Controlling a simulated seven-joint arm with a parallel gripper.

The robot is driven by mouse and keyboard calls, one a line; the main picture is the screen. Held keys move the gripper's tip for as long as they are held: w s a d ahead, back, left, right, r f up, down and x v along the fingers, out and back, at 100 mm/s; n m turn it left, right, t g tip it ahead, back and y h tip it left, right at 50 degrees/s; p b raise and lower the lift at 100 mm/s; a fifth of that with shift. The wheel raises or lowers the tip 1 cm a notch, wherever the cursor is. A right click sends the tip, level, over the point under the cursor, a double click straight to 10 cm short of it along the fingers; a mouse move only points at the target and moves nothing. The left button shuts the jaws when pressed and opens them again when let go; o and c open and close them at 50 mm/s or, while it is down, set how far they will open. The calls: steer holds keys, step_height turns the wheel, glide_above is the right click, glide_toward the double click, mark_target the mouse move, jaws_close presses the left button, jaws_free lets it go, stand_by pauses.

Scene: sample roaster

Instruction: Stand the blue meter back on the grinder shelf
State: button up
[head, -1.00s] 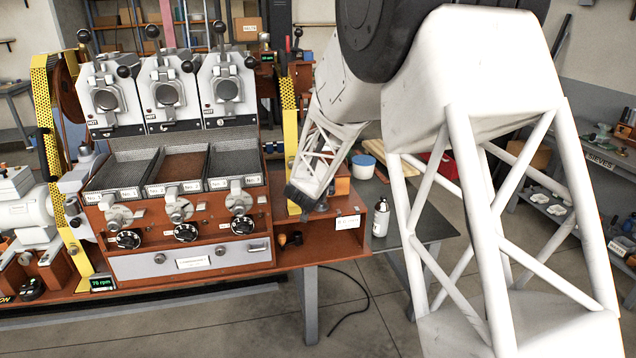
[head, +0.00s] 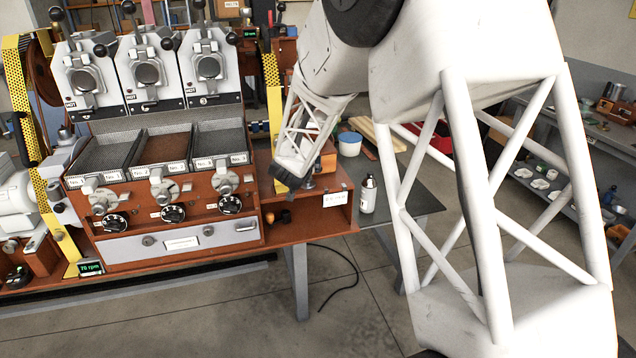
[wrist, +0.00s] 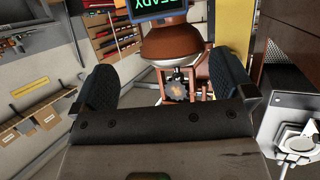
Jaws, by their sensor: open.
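My gripper (wrist: 161,65) is open, with its two dark ridged fingers apart and nothing between them up close. A dark screen with green READY lettering and a blue edge, seemingly the blue meter (wrist: 134,14), shows at the top of the wrist view, cut by the frame, beyond the fingers. It appears above a brown rounded bowl (wrist: 172,48); whether they touch cannot be told. In the head view my gripper (head: 283,186) points down at the right end of the roaster, its fingers mostly hidden. The red-brown shelf (head: 322,222) with a white label is below and right of it; the meter cannot be made out there.
The three-drum roaster (head: 165,195) stands left of my arm, beside a yellow perforated post (head: 274,105). A white bottle (head: 368,197) and a blue-white tub (head: 349,144) stand on the dark table to the right. The floor in front is clear apart from a black cable (head: 345,270).

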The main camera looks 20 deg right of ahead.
steer(key=s+a+r+n+g+y, duration=0.25)
steer(key=s+r, duration=0.25)
steer(key=s, duration=0.6)
steer(key=s+a+r+n+g+y, duration=0.1)
steer(key=s+a+r+y, duration=0.4)
steer(key=s, duration=0.6)
steer(key=s+d+g+h, duration=0.1)
steer(key=s+d+g, duration=0.1)
steer(key=s, duration=1.4)
steer(key=s+d+g+h, duration=0.1)
steer(key=s+d+g, duration=0.2)
steer(key=s, duration=1.3)
steer(key=shift+s+r+n+g+h, duration=0.3)
steer(key=shift+r+n+g+h, duration=0.1)
steer(key=shift+g, duration=0.25)
steer(key=shift+d, duration=0.1)
